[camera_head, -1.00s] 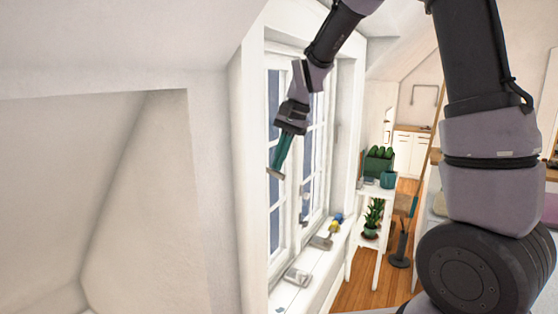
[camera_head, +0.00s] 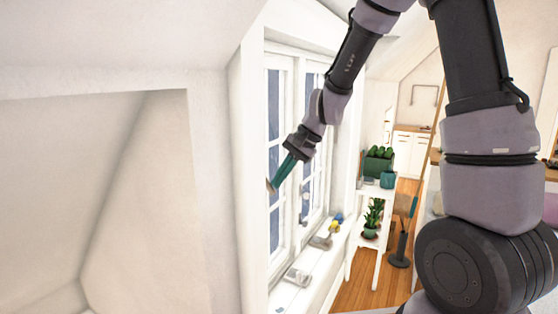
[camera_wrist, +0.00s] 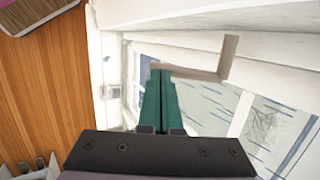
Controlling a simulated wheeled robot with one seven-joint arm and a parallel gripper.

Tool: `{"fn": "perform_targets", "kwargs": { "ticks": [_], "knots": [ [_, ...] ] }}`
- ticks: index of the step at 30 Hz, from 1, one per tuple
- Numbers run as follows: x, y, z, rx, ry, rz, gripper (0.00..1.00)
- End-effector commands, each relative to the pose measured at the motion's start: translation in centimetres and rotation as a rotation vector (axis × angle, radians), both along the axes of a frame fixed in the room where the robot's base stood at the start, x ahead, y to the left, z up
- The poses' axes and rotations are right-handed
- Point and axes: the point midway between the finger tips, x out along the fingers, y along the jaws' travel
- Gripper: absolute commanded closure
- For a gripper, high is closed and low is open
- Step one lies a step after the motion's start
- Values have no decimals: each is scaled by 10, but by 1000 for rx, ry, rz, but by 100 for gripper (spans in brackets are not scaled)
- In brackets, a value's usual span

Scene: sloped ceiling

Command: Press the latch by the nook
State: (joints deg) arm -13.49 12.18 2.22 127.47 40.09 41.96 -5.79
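A beige L-shaped lever, which looks like the latch, shows in the wrist view (camera_wrist: 226,62) just beyond my fingertips. In the head view a small beige piece (camera_head: 269,187) shows at the fingertips, at the left side of the window by the nook (camera_head: 150,200). My gripper (camera_head: 273,183) has green fingers pointing down and left. In the wrist view the fingers (camera_wrist: 160,72) lie together, shut, with one end of the lever close to their tips. I cannot tell whether they touch it.
The white window (camera_head: 288,150) stands behind my gripper. Its sill (camera_head: 290,292) holds grey metal pieces (camera_head: 297,275) and small coloured items (camera_head: 335,224). A white shelf (camera_head: 378,188) with green plants stands to the right.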

Motion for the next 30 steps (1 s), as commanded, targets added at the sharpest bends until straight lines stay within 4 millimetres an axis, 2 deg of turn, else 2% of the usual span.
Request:
{"fn": "perform_targets", "kwargs": {
  "ticks": [15,30],
  "knots": [
    [11,16,-33,0,1,1,100],
    [20,30,-46,0,2,0,100]
  ]
}}
